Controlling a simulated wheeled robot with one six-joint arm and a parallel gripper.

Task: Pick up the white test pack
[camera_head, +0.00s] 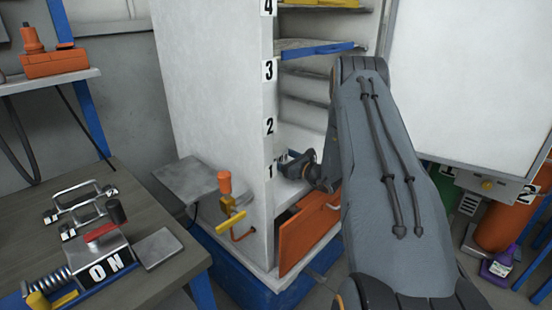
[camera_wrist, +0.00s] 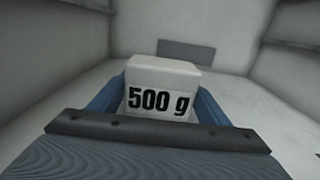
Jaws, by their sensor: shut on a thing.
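The white test pack (camera_wrist: 161,84) is a pale block marked "500 g", and it shows in the wrist view between the two blue fingers of my gripper (camera_wrist: 161,103). The fingers are shut on its left and right sides. Its lower part is hidden behind the dark bar of the gripper. In the head view my gripper reaches into the white cabinet (camera_head: 212,90) at the shelf level marked 1. The pack itself cannot be made out there. I cannot tell whether the pack touches the shelf (camera_wrist: 75,105).
An orange door (camera_head: 308,232) stands open below the gripper. A shelf with a blue edge (camera_head: 318,49) is above. A valve with a yellow handle (camera_head: 230,222) sticks out at the cabinet's left. A workbench (camera_head: 150,215) with an ON lever box is at left.

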